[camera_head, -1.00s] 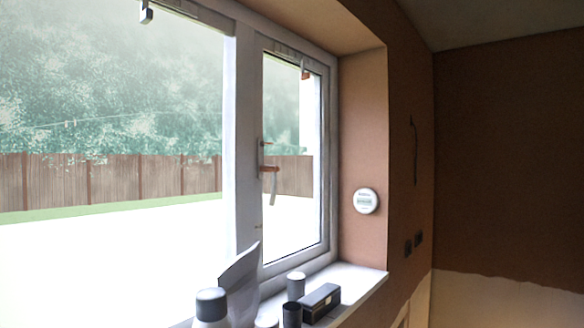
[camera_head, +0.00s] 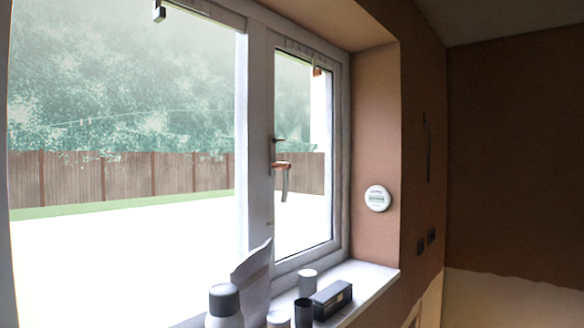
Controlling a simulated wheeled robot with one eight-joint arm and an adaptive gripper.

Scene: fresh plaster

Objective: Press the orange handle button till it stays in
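The window handle (camera_head: 284,180) is on the frame of the right-hand window sash. Its grey lever hangs down from an orange-brown part (camera_head: 281,165) at the top of the lever. At this size I cannot make out the button's edge or whether it is in or out. The sash looks closed against its frame. My gripper is not in view.
On the sill below stand a spray can (camera_head: 224,308), a paper sheet (camera_head: 252,275), a black box (camera_head: 332,299), a dark cup (camera_head: 303,313) and pale-lidded pots (camera_head: 308,282). A round white device (camera_head: 377,198) is on the reveal. Dark sockets (camera_head: 431,237) are on the right wall.

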